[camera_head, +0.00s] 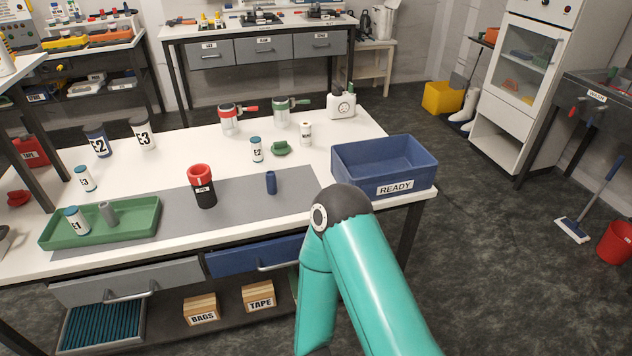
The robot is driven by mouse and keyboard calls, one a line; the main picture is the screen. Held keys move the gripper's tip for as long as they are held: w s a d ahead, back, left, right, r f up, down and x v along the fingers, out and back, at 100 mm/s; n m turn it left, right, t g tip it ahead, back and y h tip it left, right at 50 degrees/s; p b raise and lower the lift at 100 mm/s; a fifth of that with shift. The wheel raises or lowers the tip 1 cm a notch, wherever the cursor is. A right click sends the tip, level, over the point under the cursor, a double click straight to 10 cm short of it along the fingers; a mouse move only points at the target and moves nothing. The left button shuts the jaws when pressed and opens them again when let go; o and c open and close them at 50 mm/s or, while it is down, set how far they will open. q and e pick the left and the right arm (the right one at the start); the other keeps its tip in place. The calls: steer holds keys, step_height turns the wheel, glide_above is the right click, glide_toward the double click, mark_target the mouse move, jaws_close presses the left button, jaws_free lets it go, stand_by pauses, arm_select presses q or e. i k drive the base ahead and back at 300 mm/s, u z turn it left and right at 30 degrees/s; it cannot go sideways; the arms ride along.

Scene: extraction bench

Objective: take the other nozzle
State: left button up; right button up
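A small blue cylinder (271,182), which looks like a nozzle, stands upright on the grey mat (235,213) on the bench. A similar grey cylinder (108,213) is in the green tray (145,229) at the left, beside the white bottle E1 (77,220) with a blue cap. A black cylinder with a red top and a small label (203,188) stands on the mat between tray and blue cylinder. A teal arm of mine reaches up at the lower right, bent at a dark joint; its gripper does not show. My other gripper is out of view too.
A blue bin marked READY (396,187) stands at the bench's right end and looks empty. The left grey drawer (130,284) is under the bench.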

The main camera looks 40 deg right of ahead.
mark_target(271, 176)
steer(key=z, duration=0.3)
steer(key=i, duration=1)
steer(key=u, duration=0.05)
